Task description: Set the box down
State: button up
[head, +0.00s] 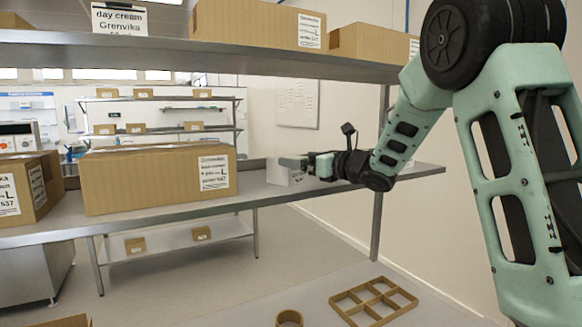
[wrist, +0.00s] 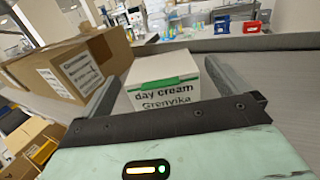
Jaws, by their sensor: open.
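The white box (wrist: 162,72), with a green band and the words "day cream Grenvika", sits upright on the grey metal shelf (wrist: 268,72) in the wrist view. My gripper (wrist: 166,76) is open, with one finger on each side of the box. A gap shows beside the right finger; whether the left finger touches cannot be told. In the head view my gripper (head: 296,163) reaches in from the right over the shelf (head: 330,196), and the white box (head: 283,176) is partly hidden behind it.
A large brown carton (head: 150,184) stands left of the white box on the same shelf, with another carton (head: 20,190) farther left. An upper shelf (head: 230,52) carrying cartons runs above. A divided tray (head: 373,301) and a round ring (head: 289,318) lie on a lower surface in front.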

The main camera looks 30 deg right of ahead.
jog(key=b+v, duration=0.2)
jog(key=v, duration=0.5)
jog(key=shift+b, duration=0.3)
